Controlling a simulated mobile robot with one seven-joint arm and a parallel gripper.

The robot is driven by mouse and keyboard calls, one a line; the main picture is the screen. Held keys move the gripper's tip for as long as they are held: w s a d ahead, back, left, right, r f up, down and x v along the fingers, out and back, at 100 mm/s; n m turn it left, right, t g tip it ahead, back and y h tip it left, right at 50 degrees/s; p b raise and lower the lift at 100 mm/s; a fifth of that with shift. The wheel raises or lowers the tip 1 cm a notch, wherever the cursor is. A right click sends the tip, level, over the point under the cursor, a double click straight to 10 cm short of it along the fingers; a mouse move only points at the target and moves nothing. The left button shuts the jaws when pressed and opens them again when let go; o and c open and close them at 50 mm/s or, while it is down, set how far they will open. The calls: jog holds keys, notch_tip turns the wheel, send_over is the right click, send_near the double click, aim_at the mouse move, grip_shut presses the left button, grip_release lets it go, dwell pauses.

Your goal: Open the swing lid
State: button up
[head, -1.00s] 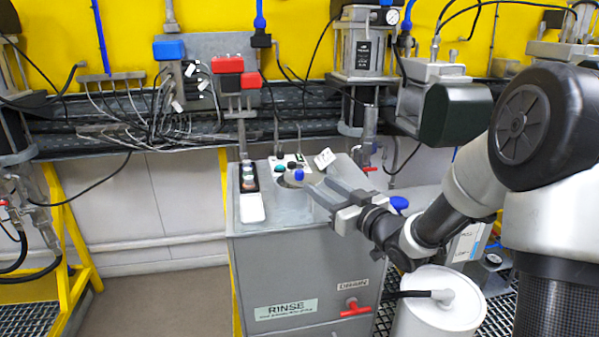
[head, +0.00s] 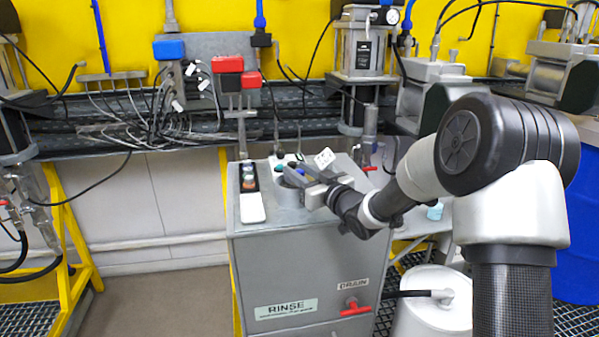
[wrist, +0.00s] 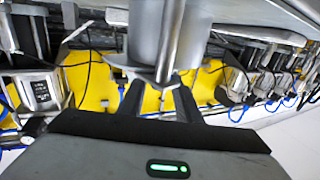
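The swing lid is hard to tell apart from the other parts on top of the grey RINSE tank (head: 300,250). A round grey part (head: 287,181) with a blue knob (head: 300,171) shows there, partly hidden by my gripper (head: 292,176). In the wrist view my gripper (wrist: 161,82) has its two dark fingers apart, with a metal rod (wrist: 172,45) in front of and between the tips. A grey cylinder (wrist: 147,35) stands right behind the rod. I cannot tell whether the fingers touch the rod.
A panel with round buttons (head: 249,180) and a white pad (head: 252,207) lie left on the tank top. A tilted white card (head: 325,158) stands behind my gripper. A red drain valve (head: 354,307) is on the front. A white drum (head: 428,310) stands at the right.

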grip_shut()
